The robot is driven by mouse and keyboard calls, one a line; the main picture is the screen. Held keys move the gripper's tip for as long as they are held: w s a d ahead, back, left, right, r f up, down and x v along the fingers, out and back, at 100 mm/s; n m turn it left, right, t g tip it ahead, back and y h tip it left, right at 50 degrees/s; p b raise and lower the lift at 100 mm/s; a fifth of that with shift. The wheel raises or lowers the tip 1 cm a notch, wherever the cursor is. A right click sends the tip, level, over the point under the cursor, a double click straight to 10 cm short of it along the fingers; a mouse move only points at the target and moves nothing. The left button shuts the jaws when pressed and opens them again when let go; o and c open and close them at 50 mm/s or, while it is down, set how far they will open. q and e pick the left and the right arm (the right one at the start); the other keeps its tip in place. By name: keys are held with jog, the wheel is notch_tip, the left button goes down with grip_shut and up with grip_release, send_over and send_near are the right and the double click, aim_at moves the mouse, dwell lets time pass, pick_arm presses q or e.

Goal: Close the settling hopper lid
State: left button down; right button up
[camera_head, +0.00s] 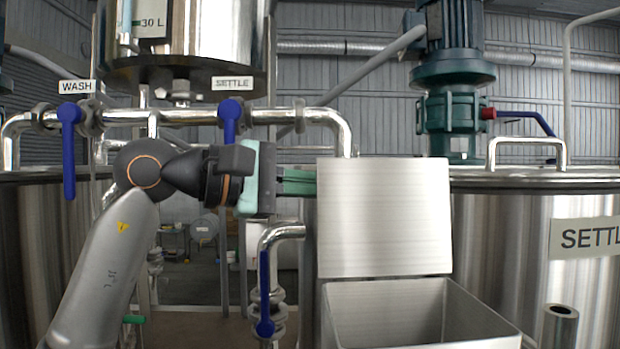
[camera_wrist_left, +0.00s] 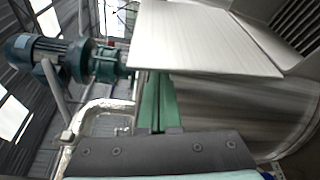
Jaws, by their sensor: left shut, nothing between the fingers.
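The settling hopper lid (camera_head: 384,218) is a flat brushed-steel plate. It stands open, near upright, at the back of the steel hopper (camera_head: 480,318), whose open mouth shows below it. My left gripper (camera_head: 308,182) comes in from the left at the height of the lid's upper part. Its green fingers are shut and empty, and their tips end at the lid's left edge, seemingly passing behind it. In the left wrist view the lid (camera_wrist_left: 195,40) covers the ends of the fingers (camera_wrist_left: 157,85). I cannot tell whether they touch it. My right gripper is not in view.
A pipe with a blue-handled valve (camera_head: 265,300) stands left of the hopper, below my gripper. Blue valve handles (camera_head: 69,150) hang from the overhead pipe (camera_head: 190,117). A large steel tank (camera_head: 500,240) stands close behind and right of the lid.

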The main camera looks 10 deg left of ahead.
aim_at(349, 184)
pick_arm(q)
jog(key=shift+w+d, duration=0.1)
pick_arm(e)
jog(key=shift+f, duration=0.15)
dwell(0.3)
